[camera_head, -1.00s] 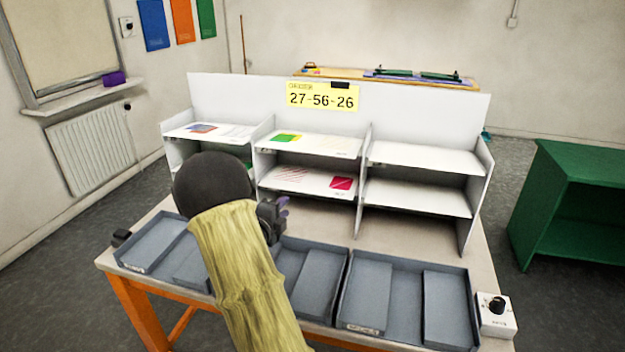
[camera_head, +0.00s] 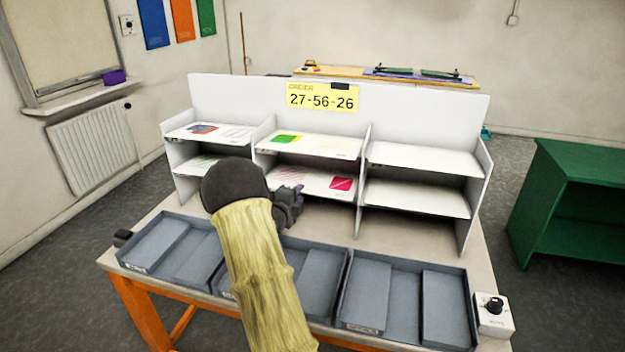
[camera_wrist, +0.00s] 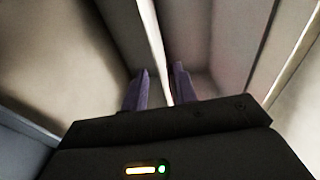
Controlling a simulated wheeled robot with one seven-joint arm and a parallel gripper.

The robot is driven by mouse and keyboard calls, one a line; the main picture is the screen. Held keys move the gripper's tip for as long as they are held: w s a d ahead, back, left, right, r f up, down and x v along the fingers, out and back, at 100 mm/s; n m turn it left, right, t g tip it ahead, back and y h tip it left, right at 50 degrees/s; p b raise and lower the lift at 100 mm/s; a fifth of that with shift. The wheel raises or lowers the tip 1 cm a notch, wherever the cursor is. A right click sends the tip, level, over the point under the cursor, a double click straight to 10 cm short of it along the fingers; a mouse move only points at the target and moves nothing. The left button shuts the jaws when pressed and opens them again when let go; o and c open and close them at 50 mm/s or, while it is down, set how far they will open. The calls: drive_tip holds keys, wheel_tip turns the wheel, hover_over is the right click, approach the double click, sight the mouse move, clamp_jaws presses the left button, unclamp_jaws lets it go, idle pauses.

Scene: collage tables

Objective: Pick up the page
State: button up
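Printed pages lie in the white shelf rack. One with a blue and red patch (camera_head: 203,128) is on the upper left shelf, and one with a green and yellow patch (camera_head: 287,138) is on the upper middle shelf. A page with a crimson square (camera_head: 341,183) is on the lower middle shelf. Which page is meant cannot be told. My gripper (camera_head: 294,198) is at the front of the lower middle bay, left of the crimson square. In the wrist view my gripper (camera_wrist: 160,84) has its purple fingers apart, with a pale edge running between them; no page is clearly held.
The white rack (camera_head: 415,155) has empty right shelves. Grey trays (camera_head: 385,295) line the table's front, with a dial box (camera_head: 494,313) at the right corner. A yellow order sign (camera_head: 322,97) reads 27-56-26. A green cabinet (camera_head: 570,205) stands at right.

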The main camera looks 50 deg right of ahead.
drive_tip(key=shift+x, duration=1.15)
clamp_jaws()
